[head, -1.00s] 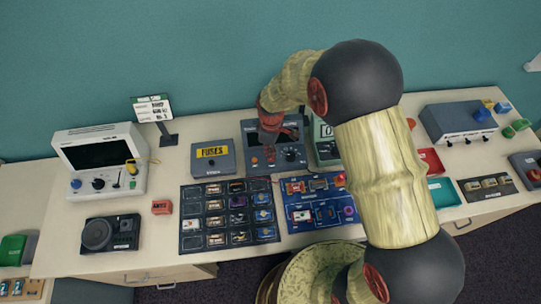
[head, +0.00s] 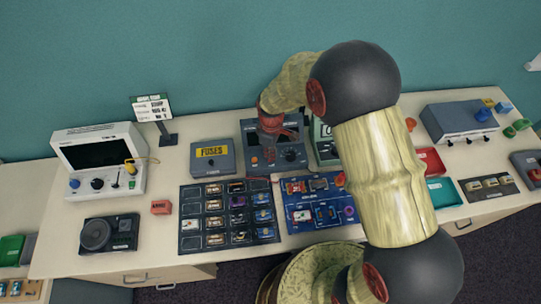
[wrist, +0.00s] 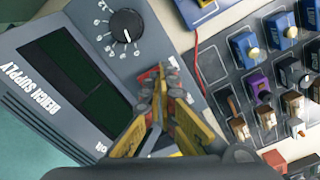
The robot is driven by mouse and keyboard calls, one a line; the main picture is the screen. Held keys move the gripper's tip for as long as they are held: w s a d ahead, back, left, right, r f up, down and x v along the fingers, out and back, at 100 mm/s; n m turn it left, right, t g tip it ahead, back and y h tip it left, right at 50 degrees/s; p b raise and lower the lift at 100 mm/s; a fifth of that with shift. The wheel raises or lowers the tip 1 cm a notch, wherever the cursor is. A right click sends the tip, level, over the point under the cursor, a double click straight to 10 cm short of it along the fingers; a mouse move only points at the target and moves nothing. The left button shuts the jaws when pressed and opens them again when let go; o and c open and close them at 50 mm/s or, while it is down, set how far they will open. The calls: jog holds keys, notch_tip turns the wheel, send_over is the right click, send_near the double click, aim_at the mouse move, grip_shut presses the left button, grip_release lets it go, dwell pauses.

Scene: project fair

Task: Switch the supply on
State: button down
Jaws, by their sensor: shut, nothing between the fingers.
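The bench supply (head: 291,158), a dark grey box with a dark display, stands at the back of the table in the head view. In the wrist view the supply (wrist: 35,65) shows its lettering, two dark display windows and a black dial (wrist: 127,25). A small orange-red part (head: 254,161) shows on its front. My gripper (wrist: 163,80) is shut and empty, over the edge of the supply's front panel. An "ON" marking is partly visible beside the fingers. My fingers hide part of the panel; I cannot tell whether they touch it or how the switch is set.
A fuse box (head: 213,171) stands left of the supply. A tray of small parts (head: 187,240) and a blue circuit board (head: 292,225) lie in front. A white instrument (head: 130,184) stands at left. My arm covers part of the table at right.

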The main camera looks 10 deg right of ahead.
jog(key=shift+f, duration=0.5)
jog(key=shift+r, duration=0.1)
jog(key=shift+r+p, duration=1.95)
jog(key=shift+r, duration=1.5)
